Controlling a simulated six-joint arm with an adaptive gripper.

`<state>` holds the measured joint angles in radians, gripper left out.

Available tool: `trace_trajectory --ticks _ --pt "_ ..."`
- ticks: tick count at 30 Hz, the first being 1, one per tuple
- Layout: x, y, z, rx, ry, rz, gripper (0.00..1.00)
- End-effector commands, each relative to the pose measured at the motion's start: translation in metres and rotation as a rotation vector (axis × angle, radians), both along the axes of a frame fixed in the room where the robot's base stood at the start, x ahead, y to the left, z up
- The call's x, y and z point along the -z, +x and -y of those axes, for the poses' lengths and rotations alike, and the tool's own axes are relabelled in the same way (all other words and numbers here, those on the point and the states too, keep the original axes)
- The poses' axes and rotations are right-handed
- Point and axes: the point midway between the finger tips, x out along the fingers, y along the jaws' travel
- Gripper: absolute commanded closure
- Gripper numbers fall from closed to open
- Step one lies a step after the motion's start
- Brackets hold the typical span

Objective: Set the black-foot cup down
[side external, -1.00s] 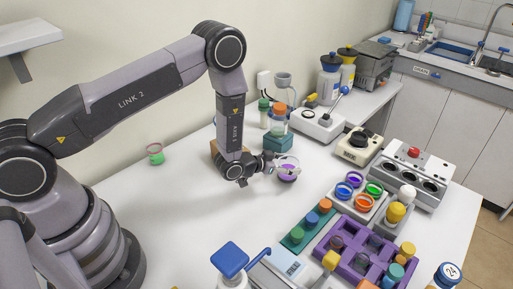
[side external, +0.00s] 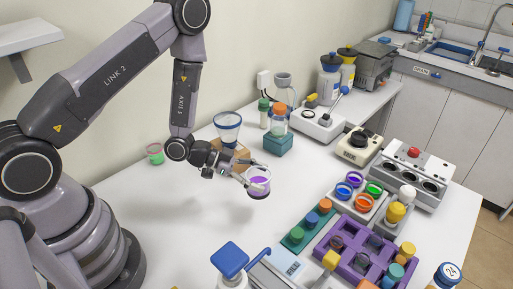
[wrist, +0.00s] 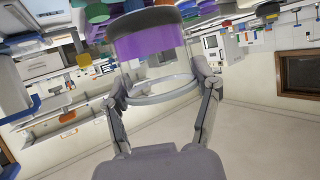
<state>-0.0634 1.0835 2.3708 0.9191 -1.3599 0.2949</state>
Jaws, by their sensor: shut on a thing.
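The black-foot cup (side external: 259,183) is clear with purple liquid inside and a dark foot. My gripper (side external: 247,182) is shut on the cup from its left side. The cup looks upright over the white table, but I cannot tell whether its foot touches the surface. In the wrist view, the cup (wrist: 150,42) appears upside down, with its purple band and dark foot at the top. There, the fingers of my gripper (wrist: 163,90) stand on both sides of its clear rim.
A blue-rimmed clear vessel (side external: 228,128) stands by a wooden block (side external: 240,155) behind my gripper. A green-bottomed cup (side external: 155,155) stands at the left. A tray of coloured dishes (side external: 360,208) and a purple rack (side external: 350,245) lie right. White table (side external: 190,215) is clear in front.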

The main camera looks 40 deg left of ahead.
Motion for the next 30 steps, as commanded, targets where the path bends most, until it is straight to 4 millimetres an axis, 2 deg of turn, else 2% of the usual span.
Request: trace_trajectory --ticks 2,5,18,30 --pt "-0.001 -0.013 0.001 0.043 -0.001 -0.001 0.78" --pt "0.012 -0.02 0.003 0.067 0.0 -0.003 0.78" --pt "0.071 -0.019 0.003 0.069 0.001 -0.001 0.78" --pt "0.078 -0.019 0.003 0.069 0.002 0.0 0.78"
